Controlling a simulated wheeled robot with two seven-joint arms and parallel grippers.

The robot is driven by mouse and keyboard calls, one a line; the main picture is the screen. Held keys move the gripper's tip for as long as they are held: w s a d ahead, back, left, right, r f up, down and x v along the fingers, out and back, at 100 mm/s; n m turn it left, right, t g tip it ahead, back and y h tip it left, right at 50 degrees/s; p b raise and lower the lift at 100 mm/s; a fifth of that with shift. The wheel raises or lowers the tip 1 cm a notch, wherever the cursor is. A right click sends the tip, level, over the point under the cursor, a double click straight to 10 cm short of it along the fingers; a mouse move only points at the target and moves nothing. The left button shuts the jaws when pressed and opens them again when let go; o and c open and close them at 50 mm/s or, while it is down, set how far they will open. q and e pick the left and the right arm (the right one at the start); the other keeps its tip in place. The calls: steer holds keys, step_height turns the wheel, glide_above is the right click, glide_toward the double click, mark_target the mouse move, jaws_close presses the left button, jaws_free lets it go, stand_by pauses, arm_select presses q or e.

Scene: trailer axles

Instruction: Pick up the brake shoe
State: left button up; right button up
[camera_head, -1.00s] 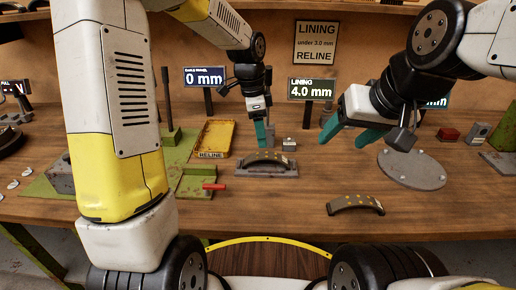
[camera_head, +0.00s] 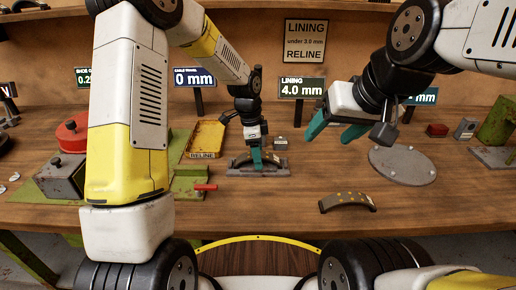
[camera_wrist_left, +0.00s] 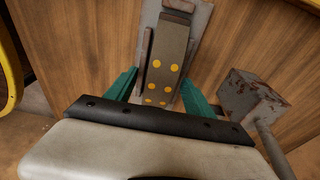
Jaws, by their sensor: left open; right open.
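A dark curved brake shoe with yellow dots (camera_head: 271,158) sits on a grey metal fixture (camera_head: 236,171) near the middle of the bench. My left gripper (camera_head: 257,165) is down over it with open teal fingers. In the left wrist view, the open fingers of my left gripper (camera_wrist_left: 159,88) stand on either side of the shoe (camera_wrist_left: 170,50), with gaps showing. A second dotted brake shoe (camera_head: 347,202) lies on bare wood nearer the front edge. My right gripper (camera_head: 332,132) is open and empty, held above the bench to the right.
A yellow tray labelled RELINE (camera_head: 205,138) lies left of the fixture. A round grey plate (camera_head: 403,166) lies to the right. A small grey block (camera_head: 280,143) stands behind the fixture, near the LINING 4.0 mm display (camera_head: 302,88). The front middle of the bench is mostly clear.

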arm_select(q)
jaws_close()
steer(key=shift+r, duration=0.1)
stand_by(0.3)
steer(key=shift+r, duration=0.4)
step_height(320, 180, up, 3)
steer(key=shift+s+f, duration=0.1)
steer(key=shift+s, duration=0.05)
steer(key=s+r, duration=0.1)
steer(key=s, duration=1.4)
steer(key=shift+s+r, duration=0.15)
steer(key=shift+s, duration=0.2)
